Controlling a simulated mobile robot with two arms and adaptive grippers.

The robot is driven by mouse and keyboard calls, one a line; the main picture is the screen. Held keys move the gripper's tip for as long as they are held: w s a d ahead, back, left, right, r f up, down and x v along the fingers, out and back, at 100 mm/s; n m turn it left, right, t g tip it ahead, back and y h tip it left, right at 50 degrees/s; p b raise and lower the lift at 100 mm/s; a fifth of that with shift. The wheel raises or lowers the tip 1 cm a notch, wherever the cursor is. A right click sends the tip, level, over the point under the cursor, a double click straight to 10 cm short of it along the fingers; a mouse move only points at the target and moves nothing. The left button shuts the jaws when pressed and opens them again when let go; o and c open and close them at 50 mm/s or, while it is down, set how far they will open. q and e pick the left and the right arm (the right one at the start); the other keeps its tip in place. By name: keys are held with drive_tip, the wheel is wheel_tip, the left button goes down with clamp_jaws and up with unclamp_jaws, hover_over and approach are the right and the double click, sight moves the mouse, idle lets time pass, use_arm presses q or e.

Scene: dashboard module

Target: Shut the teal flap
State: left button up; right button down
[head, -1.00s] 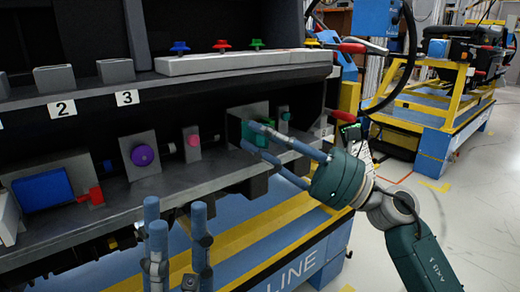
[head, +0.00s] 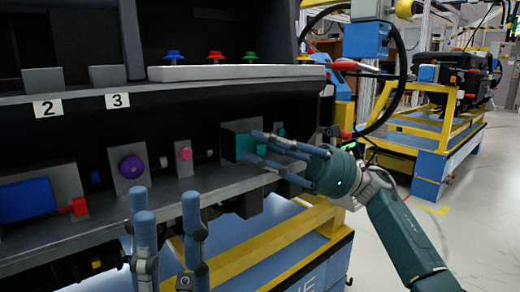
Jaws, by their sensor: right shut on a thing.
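The teal flap (head: 243,147) is at a dark grey housing on the dashboard shelf, right of the pink knob. My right gripper (head: 253,146) reaches in from the right. Its blue fingertips are at the teal flap, closed on it, and partly cover it. How far the flap stands open is hard to tell. My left gripper (head: 164,194) is at the bottom of the head view, in front of the shelf.
On the shelf are a blue block (head: 28,199), a red lever (head: 75,207), a purple knob (head: 132,167) and a pink knob (head: 185,153). A smaller teal part (head: 280,130) is right of the flap. Coloured knobs line the upper ledge (head: 240,72). Open floor lies right.

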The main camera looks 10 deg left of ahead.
drive_tip(key=shift+w+r+n+g, duration=0.2)
drive_tip(key=shift+w+n+g, duration=0.1)
drive_tip(key=shift+g, duration=0.3)
drive_tip(key=c, duration=1.7)
unclamp_jaws()
drive_tip(key=shift+o, duration=0.3)
drive_tip(key=shift+s+f, duration=0.1)
drive_tip(key=shift+f, duration=0.1)
drive_tip(key=shift+s+f+t, duration=0.1)
drive_tip(key=shift+s+t, duration=0.1)
drive_tip(key=shift+t, duration=0.3)
